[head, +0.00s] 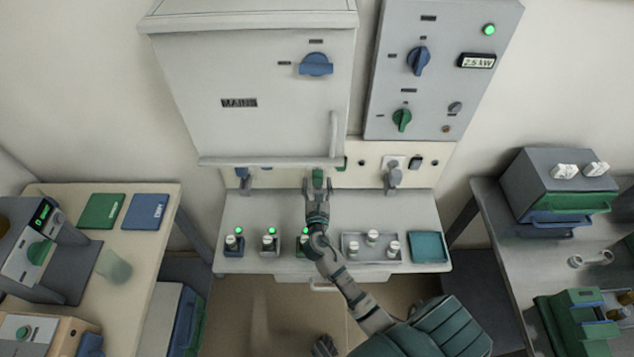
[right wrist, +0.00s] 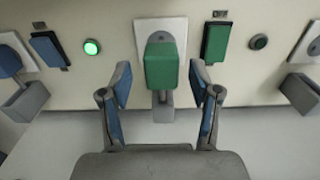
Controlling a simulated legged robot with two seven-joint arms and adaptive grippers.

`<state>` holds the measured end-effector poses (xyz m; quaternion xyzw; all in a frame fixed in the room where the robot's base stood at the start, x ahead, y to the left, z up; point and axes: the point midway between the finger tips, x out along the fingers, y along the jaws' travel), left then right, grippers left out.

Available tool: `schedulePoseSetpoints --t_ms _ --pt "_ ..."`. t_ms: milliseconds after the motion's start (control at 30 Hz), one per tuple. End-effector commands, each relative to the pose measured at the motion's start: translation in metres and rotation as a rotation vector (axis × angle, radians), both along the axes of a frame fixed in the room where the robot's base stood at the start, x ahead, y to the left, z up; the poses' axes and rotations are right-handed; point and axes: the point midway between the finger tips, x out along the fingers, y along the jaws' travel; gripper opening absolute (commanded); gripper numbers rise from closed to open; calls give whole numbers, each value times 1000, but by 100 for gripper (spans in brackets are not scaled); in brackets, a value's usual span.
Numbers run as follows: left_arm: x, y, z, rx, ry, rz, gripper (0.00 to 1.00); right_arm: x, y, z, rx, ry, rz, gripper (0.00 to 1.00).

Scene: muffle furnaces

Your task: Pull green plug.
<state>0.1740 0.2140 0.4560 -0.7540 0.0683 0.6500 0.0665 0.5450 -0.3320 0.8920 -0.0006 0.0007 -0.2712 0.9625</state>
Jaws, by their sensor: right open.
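The green plug (right wrist: 161,65) sits in a pale socket plate on the wall panel, upright, with a grey part below it. In the head view the green plug (head: 318,176) shows small, below the large cabinet. My right gripper (right wrist: 160,88) is open, one finger on each side of the plug, with visible gaps on both sides. In the head view my right gripper (head: 318,188) is at the panel above the bench. A dark gripper-like part at the bottom edge, perhaps my left gripper (head: 323,346), is too cut off to read.
A green switch (right wrist: 217,42) is close right of the plug; a lit green lamp (right wrist: 91,47) and a blue switch (right wrist: 48,48) are left. Below, the bench holds several small lidded jars, a metal tray (head: 350,254) and a teal pad (head: 428,247).

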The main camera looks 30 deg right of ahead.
Motion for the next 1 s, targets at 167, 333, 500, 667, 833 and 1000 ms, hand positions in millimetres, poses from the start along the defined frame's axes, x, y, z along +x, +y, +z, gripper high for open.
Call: schedulePoseSetpoints --t_ms 167,333,500,667,833,1000 --pt "0 0 0 0 0 0 40 -33 20 -2 3 3 1 62" --pt "0 0 0 0 0 0 40 -65 40 -3 2 5 0 62" --pt "0 0 0 0 1 0 40 -86 53 -2 1 4 0 62" --pt "0 0 0 0 1 0 40 -93 58 -2 0 4 0 62" --pt "0 0 0 1 1 0 40 -94 58 -2 0 2 0 62" --pt "0 0 0 1 1 0 40 -93 58 -2 0 2 0 62"
